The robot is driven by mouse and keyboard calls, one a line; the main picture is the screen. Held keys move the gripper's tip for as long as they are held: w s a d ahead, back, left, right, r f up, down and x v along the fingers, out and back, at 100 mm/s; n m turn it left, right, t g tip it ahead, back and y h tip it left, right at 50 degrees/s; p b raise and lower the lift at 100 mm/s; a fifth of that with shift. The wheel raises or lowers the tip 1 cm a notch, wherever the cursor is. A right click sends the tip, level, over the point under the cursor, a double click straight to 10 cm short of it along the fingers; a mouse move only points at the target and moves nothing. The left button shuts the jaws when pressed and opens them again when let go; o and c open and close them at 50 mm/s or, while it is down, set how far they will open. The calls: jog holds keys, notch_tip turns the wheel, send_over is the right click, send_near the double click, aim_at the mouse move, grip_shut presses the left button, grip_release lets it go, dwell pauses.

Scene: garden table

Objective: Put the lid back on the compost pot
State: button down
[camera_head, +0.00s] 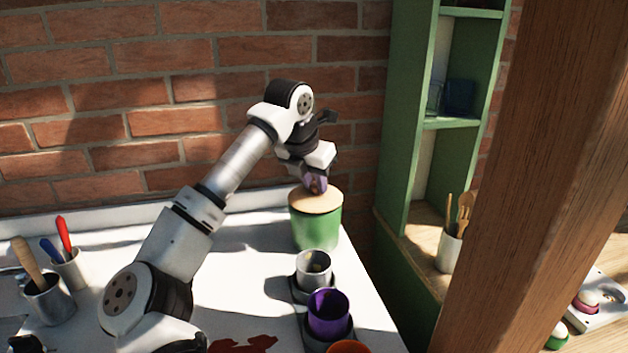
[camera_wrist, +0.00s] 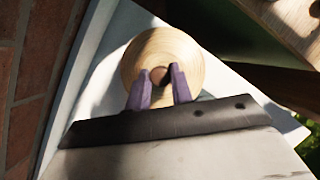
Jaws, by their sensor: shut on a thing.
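The compost pot (camera_head: 316,228) is a green round pot at the back right corner of the white table. Its pale wooden lid (camera_head: 309,202) sits on top of the pot and looks level. The lid also fills the middle of the wrist view (camera_wrist: 190,58), with a round knob (camera_wrist: 158,76) at its centre. My gripper (camera_head: 316,185) is above the pot, pointing down, with its purple fingers shut on the lid's knob. In the wrist view the fingers (camera_wrist: 160,82) stand on either side of the knob. Whether the lid is fully seated on the rim cannot be told.
A grey cup (camera_head: 314,266), a purple cup (camera_head: 328,312) and an orange one (camera_head: 348,347) stand in front of the pot. Tool holders (camera_head: 68,270) are at the left. A brick wall (camera_head: 200,60) is close behind; a green shelf (camera_head: 405,120) and wooden post (camera_head: 525,180) are right.

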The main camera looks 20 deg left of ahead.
jog(key=shift+f, duration=0.4)
jog(key=c, duration=1.1)
grip_release()
jog(key=shift+c, duration=0.2)
jog(key=shift+r+b, duration=0.1)
jog(key=shift+b, duration=0.2)
